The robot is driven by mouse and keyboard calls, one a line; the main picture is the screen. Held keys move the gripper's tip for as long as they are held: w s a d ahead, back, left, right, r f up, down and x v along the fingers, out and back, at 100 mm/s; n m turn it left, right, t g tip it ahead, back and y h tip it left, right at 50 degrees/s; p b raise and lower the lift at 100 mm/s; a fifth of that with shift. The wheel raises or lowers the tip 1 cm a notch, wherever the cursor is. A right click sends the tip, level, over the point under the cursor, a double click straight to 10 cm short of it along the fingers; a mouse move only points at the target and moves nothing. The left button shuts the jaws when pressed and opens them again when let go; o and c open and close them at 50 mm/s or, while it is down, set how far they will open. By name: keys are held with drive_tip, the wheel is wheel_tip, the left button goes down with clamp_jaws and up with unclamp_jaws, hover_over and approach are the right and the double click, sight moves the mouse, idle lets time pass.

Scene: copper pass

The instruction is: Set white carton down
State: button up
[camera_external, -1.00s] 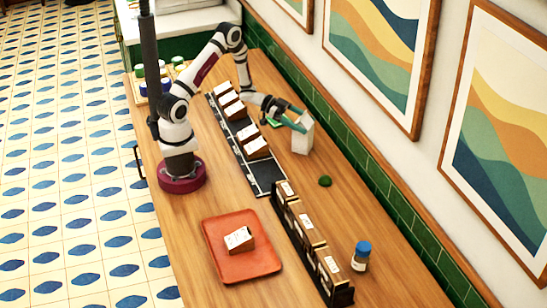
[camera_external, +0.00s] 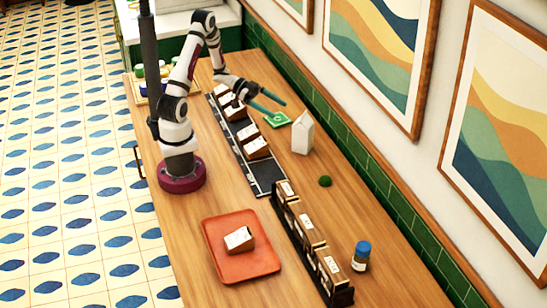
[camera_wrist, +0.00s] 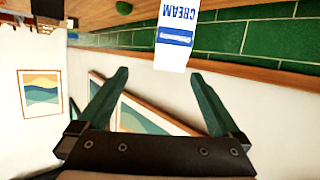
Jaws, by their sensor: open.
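The white carton (camera_external: 303,133) stands upright on the wooden counter, near the green tiled wall. In the wrist view the carton (camera_wrist: 177,35) shows blue "CREAM" lettering and sits beyond the fingertips, apart from them. My gripper (camera_external: 268,103) is open and empty, up and to the left of the carton in the external view. Its two green fingers (camera_wrist: 160,82) are spread wide in the wrist view.
A green round object (camera_external: 325,181), a blue-capped jar (camera_external: 361,256) and a red tray (camera_external: 224,264) are nearer the camera.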

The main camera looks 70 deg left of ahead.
drive_tip(key=s+d+r+g+y, duration=0.2)
drive_tip(key=s+d+r+g, duration=0.1)
drive_tip(key=s+d+g, duration=0.4)
drive_tip(key=s+d+r+g+y, duration=0.1)
drive_tip(key=s+d+r+g, duration=0.35)
drive_tip(key=s, duration=0.45)
drive_tip(key=s+a+r+n+t+y, duration=0.1)
drive_tip(key=s+a+n+t+y, duration=0.1)
drive_tip(key=s+a+y, duration=0.5)
drive_tip(key=n+y, duration=0.1)
drive_tip(key=y, duration=0.1)
drive_tip(key=shift+s+a+n+y, duration=0.15)
drive_tip(key=shift+s+n+y, duration=0.1)
drive_tip(key=shift+n+y, duration=0.05)
